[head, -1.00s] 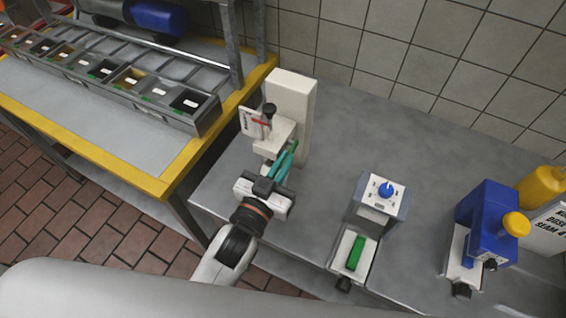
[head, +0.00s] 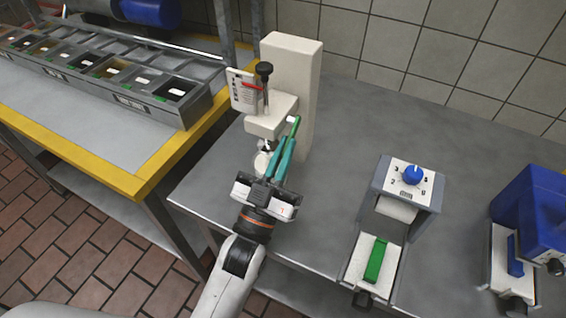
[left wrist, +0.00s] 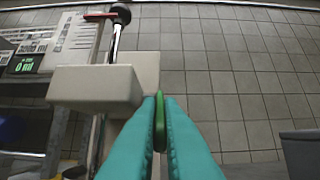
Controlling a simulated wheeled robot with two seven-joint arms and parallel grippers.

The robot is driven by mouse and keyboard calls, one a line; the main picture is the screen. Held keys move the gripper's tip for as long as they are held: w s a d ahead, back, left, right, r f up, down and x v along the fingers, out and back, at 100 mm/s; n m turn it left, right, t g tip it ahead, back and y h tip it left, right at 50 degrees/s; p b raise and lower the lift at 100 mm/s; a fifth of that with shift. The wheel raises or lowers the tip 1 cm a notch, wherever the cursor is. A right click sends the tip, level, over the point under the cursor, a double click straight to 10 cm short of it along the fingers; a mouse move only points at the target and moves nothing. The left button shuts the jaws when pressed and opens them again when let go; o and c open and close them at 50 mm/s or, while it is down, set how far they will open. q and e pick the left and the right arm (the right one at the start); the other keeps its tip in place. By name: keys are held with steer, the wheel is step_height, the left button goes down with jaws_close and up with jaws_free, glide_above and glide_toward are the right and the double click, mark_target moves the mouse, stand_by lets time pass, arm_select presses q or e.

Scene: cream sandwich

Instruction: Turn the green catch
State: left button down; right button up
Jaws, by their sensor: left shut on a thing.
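The green catch (left wrist: 159,122) is a narrow upright green piece beside the cream block of the white machine in the left wrist view. In the head view only a small green bit of the catch (head: 297,121) shows at the fingertips, by the machine's right side. My left gripper (head: 291,138) has teal fingers, which also fill the lower middle of the left wrist view (left wrist: 160,108). They are shut on the catch, one finger on each side. The white machine (head: 292,70) stands upright on the grey bench with a black-knobbed rod. My right gripper is not in view.
A grey device with a blue dial (head: 412,175) and a green bar (head: 376,260) stands to the right. A blue device (head: 535,205) is at the far right. A yellow-edged table with a row of bins (head: 150,105) is at left. The bench between the machines is clear.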

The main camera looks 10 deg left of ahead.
arm_select(q)
steer(key=shift+w, duration=0.1)
stand_by(0.4)
steer(key=c, duration=1.9)
jaws_free()
steer(key=shift+f, duration=0.1)
steer(key=shift+s+a+f+b, duration=0.1)
steer(key=shift+s+f+b, duration=0.15)
steer(key=shift+b, duration=0.05)
steer(key=b+v, duration=0.2)
steer(key=v, duration=0.8)
steer(key=shift+s+f, duration=0.1)
steer(key=shift+f, duration=0.15)
steer(key=shift+s+a+f, duration=0.15)
steer(key=shift+s, duration=0.2)
steer(key=shift+o, duration=0.6)
